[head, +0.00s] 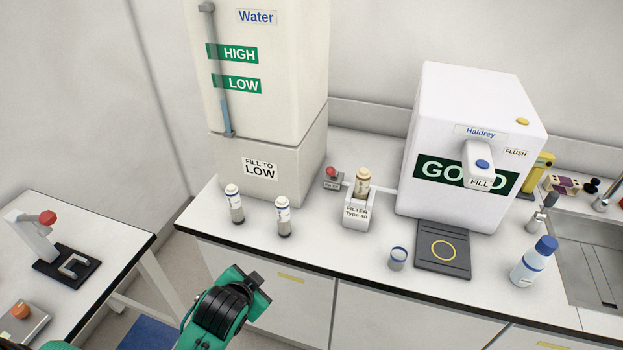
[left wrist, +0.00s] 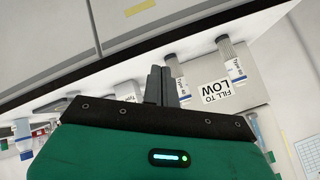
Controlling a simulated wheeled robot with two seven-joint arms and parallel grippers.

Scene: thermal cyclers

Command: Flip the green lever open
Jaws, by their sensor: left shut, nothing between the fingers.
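I cannot make out a green lever in either view. A small valve with a red knob (head: 331,172) stands on the counter between the water tank (head: 265,100) and the filter holder (head: 357,211). My left gripper (left wrist: 158,72) is shut and empty, its dark fingers pressed together in the left wrist view. In the head view my green left arm reaches up from the bottom, in front of the counter's front edge and apart from everything on it. The fingertips are hard to make out there. My right gripper is in neither view.
Two small filter cartridges (head: 235,204) (head: 283,216) stand before the tank. A white dispenser (head: 470,130), a small cup (head: 398,258), a bottle (head: 533,262) and a sink (head: 588,260) are to the right. A side table (head: 105,222) holds a red-topped device (head: 38,233).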

